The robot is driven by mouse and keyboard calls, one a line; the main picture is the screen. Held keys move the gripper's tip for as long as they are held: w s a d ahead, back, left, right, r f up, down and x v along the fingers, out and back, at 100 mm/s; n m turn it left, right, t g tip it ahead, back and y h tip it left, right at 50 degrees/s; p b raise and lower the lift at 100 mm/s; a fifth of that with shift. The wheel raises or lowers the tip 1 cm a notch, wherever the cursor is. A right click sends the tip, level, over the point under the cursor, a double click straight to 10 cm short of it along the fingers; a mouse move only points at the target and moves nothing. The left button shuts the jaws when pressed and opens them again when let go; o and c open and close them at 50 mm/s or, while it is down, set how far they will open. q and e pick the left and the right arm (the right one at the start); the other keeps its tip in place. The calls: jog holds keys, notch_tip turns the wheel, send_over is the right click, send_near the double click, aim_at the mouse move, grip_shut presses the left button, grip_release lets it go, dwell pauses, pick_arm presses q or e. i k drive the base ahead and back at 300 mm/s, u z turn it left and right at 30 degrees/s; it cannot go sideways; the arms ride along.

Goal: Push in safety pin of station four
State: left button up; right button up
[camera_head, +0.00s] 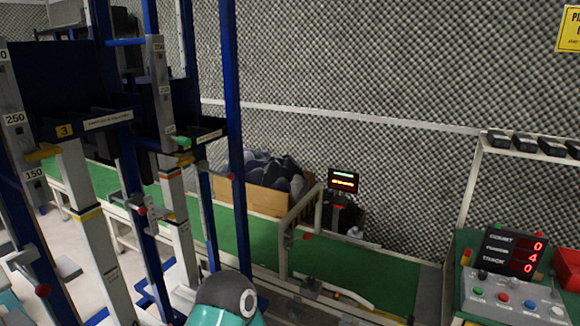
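Tall blue frames with grey measuring posts stand at the left. One station carries a yellow plate marked 3 (64,130). The station to its right (165,90) has a grey post with a small green piece (183,143); I cannot read a number four on it. Small red knobs sit on the frames: one at the right upright (231,176), one lower in the middle (142,211), and one at the lower left (42,290). I cannot tell which is the safety pin of station four, or how far any is pushed in. Neither of my grippers is in view.
A control panel (515,298) with coloured buttons and a red display (513,252) stands at the right. A green walkway (265,240) runs behind the frames, with a cardboard box (250,190) of dark items. A grey metal rail (285,240) stands mid-picture. Foam walls close the back.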

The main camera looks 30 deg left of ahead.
aim_at(231, 176)
jog(key=u, duration=0.35)
jog(key=i, duration=1.4)
jog(key=u, duration=0.85)
jog(key=k, duration=0.7)
jog(key=u, duration=0.15)
jog(key=i, duration=0.95)
jog(key=u, duration=0.1)
